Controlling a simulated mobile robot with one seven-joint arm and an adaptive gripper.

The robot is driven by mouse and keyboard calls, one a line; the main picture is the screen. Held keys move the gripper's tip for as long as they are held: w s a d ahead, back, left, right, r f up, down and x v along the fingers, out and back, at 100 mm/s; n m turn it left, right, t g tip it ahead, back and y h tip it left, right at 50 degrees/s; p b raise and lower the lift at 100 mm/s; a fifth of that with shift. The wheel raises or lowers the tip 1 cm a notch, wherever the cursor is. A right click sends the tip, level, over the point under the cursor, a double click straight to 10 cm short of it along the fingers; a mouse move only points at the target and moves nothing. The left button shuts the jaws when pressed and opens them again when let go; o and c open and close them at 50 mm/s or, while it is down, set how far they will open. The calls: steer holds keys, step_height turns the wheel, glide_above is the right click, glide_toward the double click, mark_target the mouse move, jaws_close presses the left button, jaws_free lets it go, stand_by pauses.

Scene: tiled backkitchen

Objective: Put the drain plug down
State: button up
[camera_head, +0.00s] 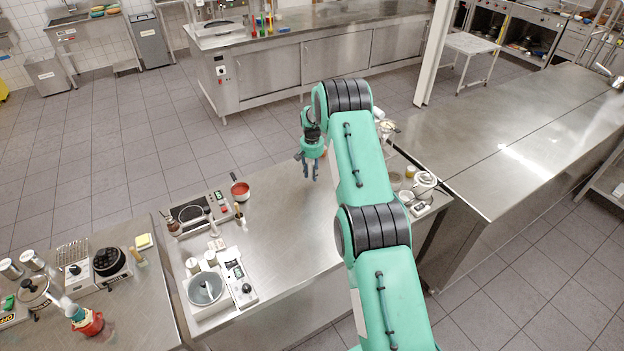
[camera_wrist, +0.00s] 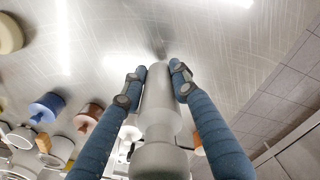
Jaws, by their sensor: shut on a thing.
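My gripper (camera_head: 311,172) hangs above the middle of the steel worktop in the head view, fingers pointing down. In the wrist view my gripper (camera_wrist: 157,84) has its two blue fingers on either side of a pale grey, round stepped piece, which I take to be the drain plug (camera_wrist: 161,104). The fingers are shut on it. The steel surface (camera_wrist: 205,45) lies beyond its narrow end; I cannot tell whether they touch.
A red-filled pan (camera_head: 240,190) and a burner unit (camera_head: 200,213) stand left of my gripper on the worktop (camera_head: 290,235). A pot on a white-based appliance (camera_head: 205,290) is at front left. Small jars and a scale (camera_head: 424,181) sit at right.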

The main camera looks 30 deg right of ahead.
steer(key=shift+f+p, duration=0.35)
steer(key=shift+f, duration=1.35)
steer(key=shift+f, duration=0.15)
steer(key=o, duration=1.2)
steer(key=shift+r+b, duration=0.8)
steer(key=shift+r, duration=5.4)
